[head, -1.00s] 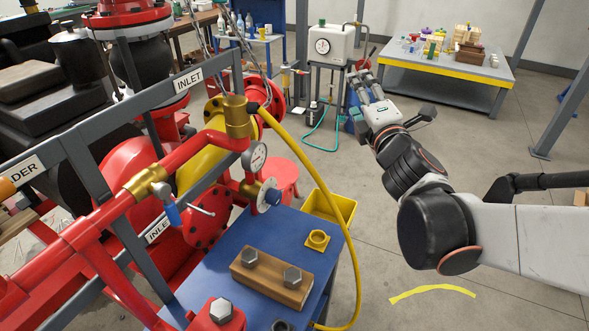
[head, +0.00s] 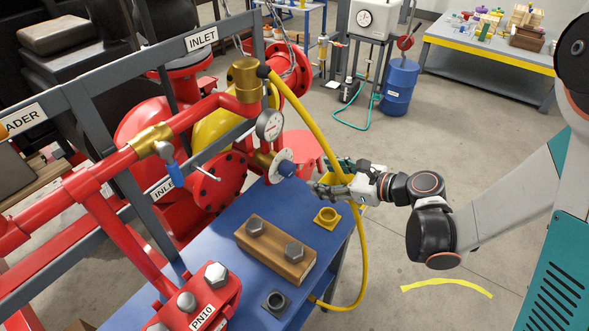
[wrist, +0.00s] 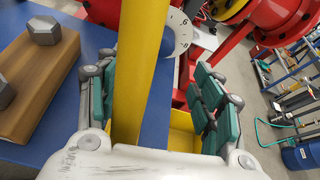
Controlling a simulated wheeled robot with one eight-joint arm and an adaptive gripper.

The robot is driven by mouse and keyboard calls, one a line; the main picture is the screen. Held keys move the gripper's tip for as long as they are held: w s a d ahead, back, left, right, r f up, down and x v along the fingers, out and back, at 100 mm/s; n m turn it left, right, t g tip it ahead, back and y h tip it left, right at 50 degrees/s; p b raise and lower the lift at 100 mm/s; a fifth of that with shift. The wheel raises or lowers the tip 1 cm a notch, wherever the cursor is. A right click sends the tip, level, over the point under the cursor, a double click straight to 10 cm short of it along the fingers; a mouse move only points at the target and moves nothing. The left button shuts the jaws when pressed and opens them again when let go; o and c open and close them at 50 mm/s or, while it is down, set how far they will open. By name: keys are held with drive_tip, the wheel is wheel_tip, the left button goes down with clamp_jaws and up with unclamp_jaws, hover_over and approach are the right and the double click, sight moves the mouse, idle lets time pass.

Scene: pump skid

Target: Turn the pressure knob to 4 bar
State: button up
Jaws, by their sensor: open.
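The pressure knob (head: 284,168) is a small blue knob in front of a white round scale disc on the red pipework, just above the blue table. In the wrist view the scale disc (wrist: 180,30) shows partly, with a 6 on it.
The yellow hose (head: 302,108) arcs down close by my gripper. A wooden block (head: 275,252) with two hex bolts and a yellow square fitting (head: 327,217) are on the blue table (head: 225,222).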

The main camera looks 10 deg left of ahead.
sight(292, 171)
drive_tip(key=b+x, duration=0.3)
drive_tip(key=x, duration=0.9)
drive_tip(key=shift+w+a+f, duration=0.1)
drive_tip(key=shift+w+a, duration=0.05)
drive_tip(key=shift+a, duration=0.25)
drive_tip(key=c, duration=1.1)
